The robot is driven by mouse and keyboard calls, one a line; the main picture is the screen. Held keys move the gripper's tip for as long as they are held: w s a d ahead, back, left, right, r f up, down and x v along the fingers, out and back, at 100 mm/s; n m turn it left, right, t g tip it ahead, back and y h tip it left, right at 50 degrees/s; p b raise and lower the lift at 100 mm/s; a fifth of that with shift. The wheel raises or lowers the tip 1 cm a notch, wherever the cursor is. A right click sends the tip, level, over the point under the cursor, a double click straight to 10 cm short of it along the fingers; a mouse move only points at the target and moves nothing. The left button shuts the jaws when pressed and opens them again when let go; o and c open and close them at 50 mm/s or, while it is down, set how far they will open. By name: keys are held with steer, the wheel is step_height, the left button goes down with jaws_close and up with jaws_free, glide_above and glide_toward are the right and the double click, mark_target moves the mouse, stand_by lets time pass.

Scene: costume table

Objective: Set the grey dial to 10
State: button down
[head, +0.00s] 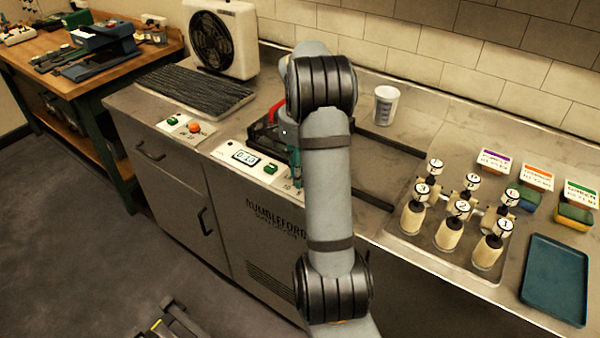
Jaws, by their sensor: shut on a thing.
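A white control panel (227,153) is set into the front edge of the counter. It has a digital display (245,156), a green switch (270,169) and a printed scale at its right end. My gripper (296,181) points down over that scale and is shut, with only a narrow teal part showing beside my arm. The grey dial itself is hidden behind my gripper and arm, so its setting cannot be read. From where the fingers sit, they are closed around the dial.
A second panel with an orange button (194,127) lies to the left. A dark frame with a red handle (275,112) stands behind my gripper.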

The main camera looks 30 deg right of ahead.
steer(key=c, duration=1.5)
jaws_free()
steer(key=shift+o, duration=0.2)
steer(key=shift+r, duration=0.1)
step_height(320, 180, up, 12)
step_height(320, 180, down, 12)
steer(key=shift+f, duration=0.1)
